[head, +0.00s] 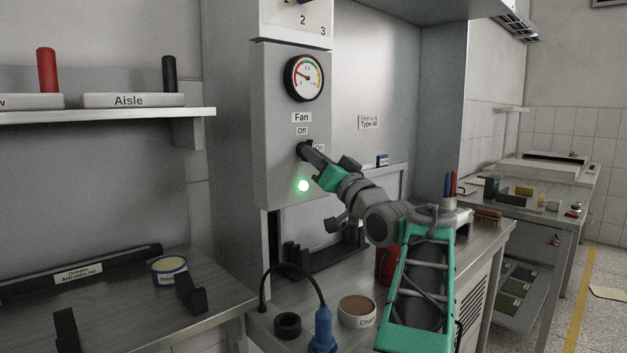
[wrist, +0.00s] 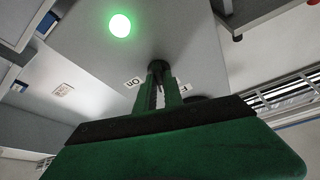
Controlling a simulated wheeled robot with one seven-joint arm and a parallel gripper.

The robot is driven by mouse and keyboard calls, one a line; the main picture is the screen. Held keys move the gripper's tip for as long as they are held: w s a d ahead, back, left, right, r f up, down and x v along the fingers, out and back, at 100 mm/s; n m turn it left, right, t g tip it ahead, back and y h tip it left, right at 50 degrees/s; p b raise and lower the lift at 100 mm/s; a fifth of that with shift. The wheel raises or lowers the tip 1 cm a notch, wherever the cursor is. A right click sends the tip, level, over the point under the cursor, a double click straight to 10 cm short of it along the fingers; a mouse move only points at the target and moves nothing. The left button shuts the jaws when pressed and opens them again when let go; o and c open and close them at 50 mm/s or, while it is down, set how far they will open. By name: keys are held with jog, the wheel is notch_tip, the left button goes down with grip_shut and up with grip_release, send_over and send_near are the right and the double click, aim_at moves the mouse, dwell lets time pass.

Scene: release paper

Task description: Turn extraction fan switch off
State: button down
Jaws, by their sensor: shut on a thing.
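The fan switch (head: 301,148) is a small dark knob on the grey panel, under the "Fan" label (head: 301,118) and the "Off" label (head: 302,131). An "On" label (head: 319,147) is just right of it. My gripper (head: 308,154) reaches it from the lower right and is shut on it. The wrist view shows the dark knob (wrist: 158,65) at the tips of my gripper's fingers (wrist: 158,78). A green light (head: 303,186) glows below the switch. My fingers hide part of the knob, so I cannot tell which way it points.
A round gauge (head: 304,78) is above the switch. On the bench below are a black rack (head: 318,259), a round tub (head: 357,311), a blue-handled corded tool (head: 323,328) and a red container (head: 388,265). The panel around the switch is clear.

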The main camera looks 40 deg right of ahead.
jog(key=shift+d+n+y+b, duration=0.1)
jog(key=shift+n+y+b, duration=0.6)
jog(key=shift+n, duration=0.7)
jog(key=shift+d+n+y+b, duration=0.1)
jog(key=shift+n+y+b, duration=0.55)
jog(key=shift+n, duration=0.75)
jog(key=shift+y, duration=0.25)
jog(key=c, duration=1.5)
grip_release()
jog(key=shift+o, duration=0.2)
jog(key=v, duration=0.7)
jog(key=shift+s+f+b, duration=0.3)
jog(key=shift+b, duration=0.05)
